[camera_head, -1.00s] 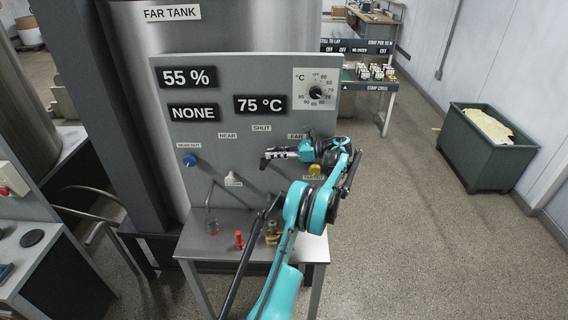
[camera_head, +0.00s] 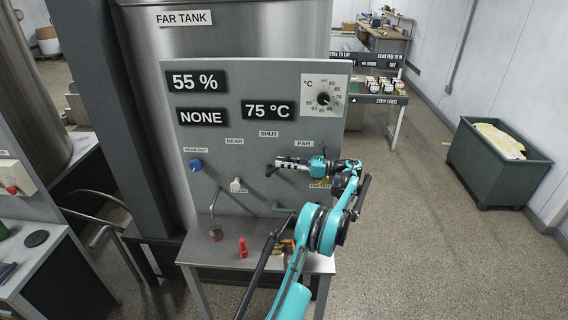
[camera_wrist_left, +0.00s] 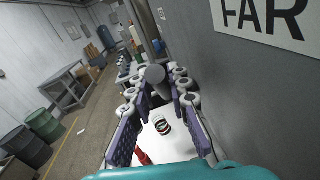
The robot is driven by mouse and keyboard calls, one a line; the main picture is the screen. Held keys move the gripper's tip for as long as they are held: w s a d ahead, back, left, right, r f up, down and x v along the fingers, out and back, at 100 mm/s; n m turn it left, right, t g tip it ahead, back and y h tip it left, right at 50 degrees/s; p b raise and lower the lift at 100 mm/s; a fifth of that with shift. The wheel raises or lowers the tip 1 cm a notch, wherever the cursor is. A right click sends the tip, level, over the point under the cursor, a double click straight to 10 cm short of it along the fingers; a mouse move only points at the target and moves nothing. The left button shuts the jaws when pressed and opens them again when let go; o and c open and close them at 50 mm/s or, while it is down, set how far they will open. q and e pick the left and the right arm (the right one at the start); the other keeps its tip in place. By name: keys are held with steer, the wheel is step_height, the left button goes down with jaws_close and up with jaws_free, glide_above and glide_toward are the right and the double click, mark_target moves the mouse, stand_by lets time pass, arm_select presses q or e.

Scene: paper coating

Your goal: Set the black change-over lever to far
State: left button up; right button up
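The black change-over lever (camera_head: 270,171) shows as a short dark bar on the grey panel, below the SHUT label (camera_head: 268,133) and left of the FAR label (camera_head: 304,143). My left gripper (camera_head: 280,165) lies sideways in front of the panel below these labels, its fingers pointing left toward the lever. In the left wrist view, a dark round-ended handle (camera_wrist_left: 156,76), apparently the lever, stands between the spread fingers (camera_wrist_left: 158,98). I cannot tell whether a finger touches it. The lever's pivot is hidden. My right gripper is not in view.
The panel (camera_head: 215,150) also carries a blue knob (camera_head: 195,165), a white tap (camera_head: 236,185), a dial (camera_head: 323,98) and a display reading NONE (camera_head: 201,117). A steel table (camera_head: 205,250) below holds a red object (camera_head: 242,247).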

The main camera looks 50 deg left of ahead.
arm_select(q)
steer(key=shift+o, duration=1.3)
steer(key=shift+w, duration=0.1)
steer(key=v, duration=1.2)
steer(key=shift+d, duration=0.1)
